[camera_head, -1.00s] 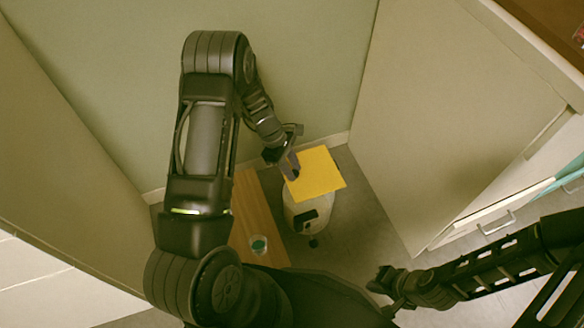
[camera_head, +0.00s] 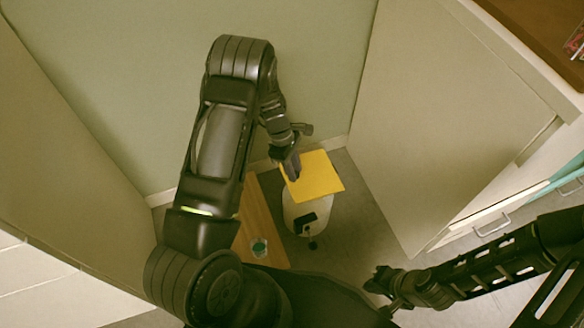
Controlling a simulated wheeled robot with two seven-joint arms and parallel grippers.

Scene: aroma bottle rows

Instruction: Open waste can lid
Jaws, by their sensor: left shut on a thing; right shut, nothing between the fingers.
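The waste can (camera_head: 301,209) stands on the floor near the back wall, with a pale rounded body and a dark part at its front. A flat yellow square (camera_head: 318,180) covers much of its top; whether it is the lid itself or a thing on the lid, I cannot tell. My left gripper (camera_head: 291,172) is shut at the left edge of the yellow square and overlaps it in the picture. The contact is small and partly hidden by the fingers. My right gripper (camera_head: 380,281) is shut and empty, low at the right, away from the can.
Walls stand behind and left. A cabinet panel (camera_head: 455,130) stands at the right. Grey floor (camera_head: 365,215) is clear right of the can.

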